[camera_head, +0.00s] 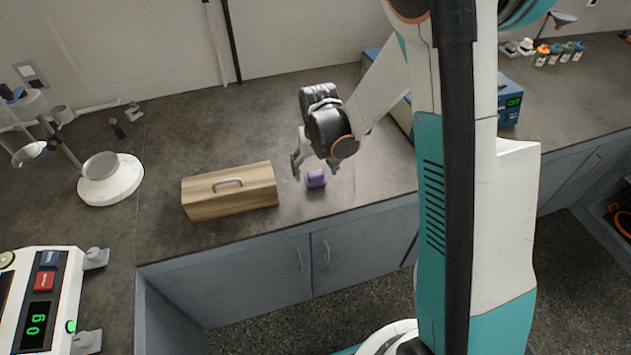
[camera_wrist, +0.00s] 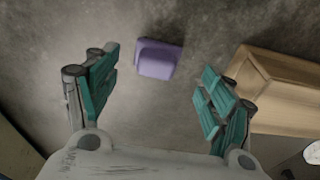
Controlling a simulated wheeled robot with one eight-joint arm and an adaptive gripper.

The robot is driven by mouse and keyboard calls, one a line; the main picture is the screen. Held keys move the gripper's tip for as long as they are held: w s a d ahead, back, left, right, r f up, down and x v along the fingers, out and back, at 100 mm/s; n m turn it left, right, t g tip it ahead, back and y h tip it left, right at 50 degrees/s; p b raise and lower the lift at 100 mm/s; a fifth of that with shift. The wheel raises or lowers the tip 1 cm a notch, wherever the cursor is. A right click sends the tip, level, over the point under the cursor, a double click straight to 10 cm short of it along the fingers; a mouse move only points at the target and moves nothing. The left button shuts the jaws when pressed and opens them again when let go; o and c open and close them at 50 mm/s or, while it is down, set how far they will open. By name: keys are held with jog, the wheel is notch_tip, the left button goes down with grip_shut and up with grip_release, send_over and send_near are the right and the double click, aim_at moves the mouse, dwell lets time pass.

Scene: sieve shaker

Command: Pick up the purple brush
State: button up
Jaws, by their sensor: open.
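The purple brush (camera_head: 316,179) lies on the dark grey counter, just right of a wooden box. In the wrist view the purple brush (camera_wrist: 158,58) shows as a small block with a raised lighter top, beyond the fingertips and between their lines. My gripper (camera_head: 315,168) points down over the counter right by the brush. In the wrist view my gripper (camera_wrist: 155,88) is open, with its teal finger pads wide apart and nothing between them. I see no contact with the brush.
The wooden box (camera_head: 229,191) with a grey handle stands close to the left of the brush; it also shows in the wrist view (camera_wrist: 285,85). The counter's front edge is near. A blue device (camera_head: 509,103) stands to the right. A white scale (camera_head: 40,300) is at lower left.

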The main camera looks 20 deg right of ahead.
aim_at(316, 173)
jog(key=f, duration=0.1)
jog(key=f+b, duration=0.1)
jog(key=f, duration=0.1)
jog(key=w+f, duration=0.1)
jog(key=shift+w+d+f+b, duration=0.1)
jog(key=shift+d+f+b, duration=0.15)
jog(key=shift+f+b, duration=0.15)
jog(key=shift+r, duration=0.1)
jog(key=shift+c, duration=0.6)
jog(key=c, duration=1)
jog(key=shift+r, duration=0.1)
jog(key=shift+c, duration=0.2)
notch_tip(316, 173, up, 20)
jog(key=p, duration=0.6)
